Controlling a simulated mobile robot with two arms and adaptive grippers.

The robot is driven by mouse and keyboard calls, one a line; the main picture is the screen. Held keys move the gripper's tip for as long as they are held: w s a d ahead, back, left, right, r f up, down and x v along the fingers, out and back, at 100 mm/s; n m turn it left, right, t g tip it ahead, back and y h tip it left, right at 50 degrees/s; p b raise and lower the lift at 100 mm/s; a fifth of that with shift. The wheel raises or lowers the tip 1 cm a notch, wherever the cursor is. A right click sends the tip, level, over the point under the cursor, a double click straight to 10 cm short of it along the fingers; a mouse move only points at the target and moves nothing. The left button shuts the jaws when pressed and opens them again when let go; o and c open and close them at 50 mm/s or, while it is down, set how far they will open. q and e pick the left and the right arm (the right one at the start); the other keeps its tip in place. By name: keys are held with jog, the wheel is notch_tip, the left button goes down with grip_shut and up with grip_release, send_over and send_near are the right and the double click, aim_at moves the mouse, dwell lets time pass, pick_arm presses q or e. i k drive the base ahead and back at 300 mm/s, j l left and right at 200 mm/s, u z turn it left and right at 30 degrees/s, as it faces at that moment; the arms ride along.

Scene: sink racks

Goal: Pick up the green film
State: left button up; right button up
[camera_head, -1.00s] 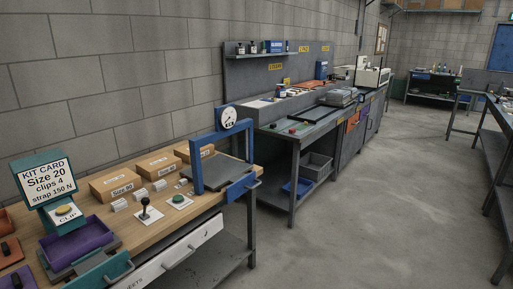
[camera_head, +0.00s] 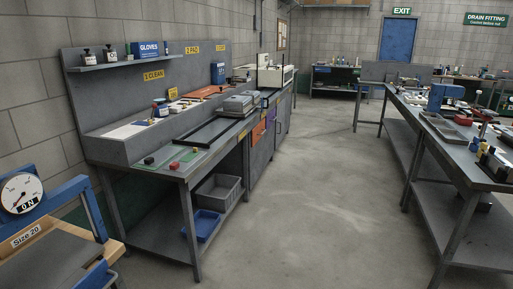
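A thin green sheet (camera_head: 168,161) lies flat on the near end of the grey workbench (camera_head: 190,172) along the left wall. It looks like the green film, but at this distance I cannot be sure. Neither of my grippers is in view.
A blue press frame with a dial gauge (camera_head: 21,193) stands at the near left. A grey bin (camera_head: 219,190) and a blue bin (camera_head: 203,224) sit on the workbench's lower shelf. Another bench (camera_head: 441,128) stands at the right. The floor (camera_head: 300,210) between is clear.

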aim_at(191, 155)
jog(key=i, duration=0.65)
jog(key=i+u, duration=0.15)
jog(key=i, duration=0.45)
jog(key=i+l, duration=0.15)
jog(key=i, duration=0.5)
jog(key=i+l+u, duration=0.1)
jog(key=i+u, duration=0.25)
jog(key=u, duration=0.15)
jog(key=i+l+u, duration=0.25)
jog(key=u, duration=0.2)
jog(key=i+l+u, duration=0.35)
jog(key=u, duration=0.15)
jog(key=i+l+u, duration=0.3)
jog(key=l+u, duration=0.2)
jog(key=i+l+u, duration=0.2)
jog(key=l, duration=0.25)
jog(key=l+u, duration=0.25)
jog(key=l, duration=0.2)
